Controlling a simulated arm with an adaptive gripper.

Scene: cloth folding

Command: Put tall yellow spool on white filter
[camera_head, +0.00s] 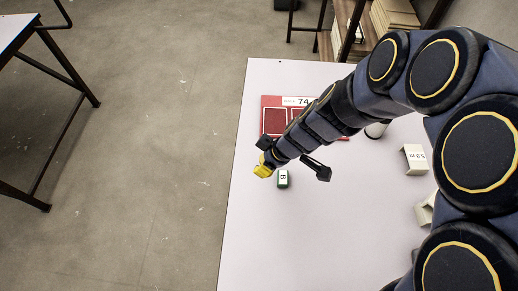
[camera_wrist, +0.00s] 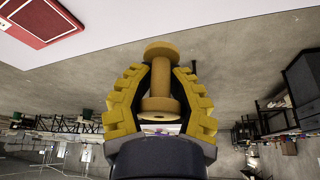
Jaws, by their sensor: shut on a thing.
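The tall yellow spool (camera_wrist: 159,86) is in my gripper (camera_wrist: 161,92) in the wrist view, with its narrow stem and wide ends between the two yellow fingers. The fingers are shut on it.
A red panel (camera_head: 273,122) lies behind, partly covered by my arm. White bracket-like pieces (camera_head: 415,159) lie at the right. The front left of the white table (camera_head: 265,245) is clear.

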